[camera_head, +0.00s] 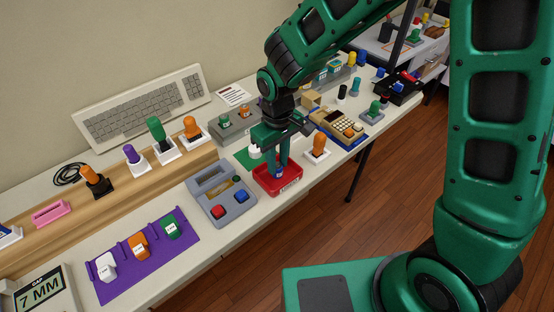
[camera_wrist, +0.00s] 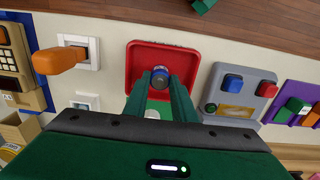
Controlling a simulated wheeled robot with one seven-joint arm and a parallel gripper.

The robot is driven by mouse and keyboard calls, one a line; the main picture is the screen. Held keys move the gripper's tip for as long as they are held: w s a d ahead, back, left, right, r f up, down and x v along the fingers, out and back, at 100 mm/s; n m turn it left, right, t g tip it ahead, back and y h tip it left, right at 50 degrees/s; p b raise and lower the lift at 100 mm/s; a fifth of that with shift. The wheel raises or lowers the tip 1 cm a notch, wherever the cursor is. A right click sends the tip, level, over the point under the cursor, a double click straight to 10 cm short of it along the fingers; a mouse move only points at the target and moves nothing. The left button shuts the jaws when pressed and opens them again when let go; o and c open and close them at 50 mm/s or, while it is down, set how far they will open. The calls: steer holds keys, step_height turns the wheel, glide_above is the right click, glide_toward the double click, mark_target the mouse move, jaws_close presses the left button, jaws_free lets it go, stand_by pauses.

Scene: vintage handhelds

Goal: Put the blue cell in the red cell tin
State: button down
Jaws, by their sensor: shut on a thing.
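The red cell tin (camera_head: 291,186) is a shallow red tray on the white table near the middle of the head view; its rim and floor also show in the wrist view (camera_wrist: 140,55). My gripper (camera_head: 277,172) points down over the tin. It is shut on the blue cell (camera_wrist: 159,77), a small blue cylinder with a grey end. The cell (camera_head: 278,172) hangs upright between the fingertips, inside the tin's outline. I cannot tell whether it touches the tin's floor.
A grey handheld (camera_head: 207,186) with red and blue buttons stands just left of the tin. An orange-handled piece on a white base (camera_head: 318,150) stands close on the right. A purple mat (camera_head: 188,240) with several cartridges lies front left. The table edge is near.

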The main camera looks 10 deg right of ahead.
mark_target(278, 164)
steer(key=c, duration=1.5)
jaws_free()
steer(key=shift+f, duration=0.1)
steer(key=shift+o, duration=0.2)
step_height(278, 164, up, 12)
